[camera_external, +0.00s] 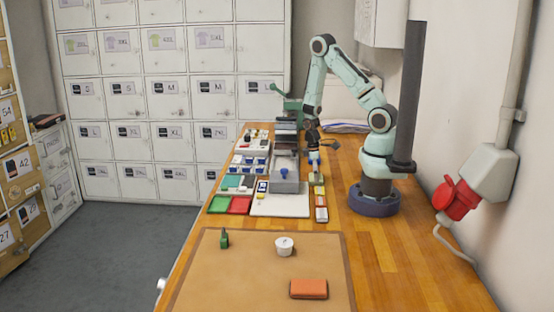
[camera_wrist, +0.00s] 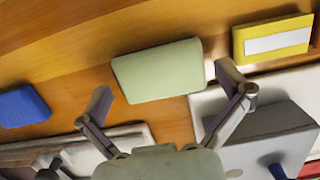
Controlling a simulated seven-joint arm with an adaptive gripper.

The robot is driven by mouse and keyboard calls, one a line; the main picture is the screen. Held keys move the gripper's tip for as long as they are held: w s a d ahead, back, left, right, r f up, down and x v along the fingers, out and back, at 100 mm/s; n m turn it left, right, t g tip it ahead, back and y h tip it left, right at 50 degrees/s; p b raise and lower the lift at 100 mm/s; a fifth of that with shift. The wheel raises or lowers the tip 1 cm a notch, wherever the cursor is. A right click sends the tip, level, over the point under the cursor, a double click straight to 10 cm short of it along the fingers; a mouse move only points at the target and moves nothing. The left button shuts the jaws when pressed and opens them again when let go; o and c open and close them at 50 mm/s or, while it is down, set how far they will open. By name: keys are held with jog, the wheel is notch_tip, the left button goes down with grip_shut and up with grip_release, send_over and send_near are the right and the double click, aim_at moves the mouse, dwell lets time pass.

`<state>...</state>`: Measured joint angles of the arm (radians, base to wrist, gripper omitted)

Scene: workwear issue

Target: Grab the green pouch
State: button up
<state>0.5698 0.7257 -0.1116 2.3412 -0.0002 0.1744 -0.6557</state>
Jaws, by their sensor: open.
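The green pouch (camera_wrist: 158,70) is a pale green, rounded block lying on the wooden bench in the wrist view. My gripper (camera_wrist: 163,84) is open, with one finger on either side of the pouch's near part and nothing held. The fingers look apart from the pouch; the height gap is hard to judge. In the external view my gripper (camera_external: 313,145) points down over the row of small items along the bench; the pouch is too small there to pick out surely.
A yellow block with a white label (camera_wrist: 273,40) lies close right of the pouch, and a blue block (camera_wrist: 22,106) lies left. A grey holder (camera_wrist: 262,140) stands on a pale board at the lower right. A brown mat (camera_external: 235,275) holds an orange pouch (camera_external: 309,289) and a white tub (camera_external: 284,246).

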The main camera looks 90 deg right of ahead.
jog(key=c, duration=0.9)
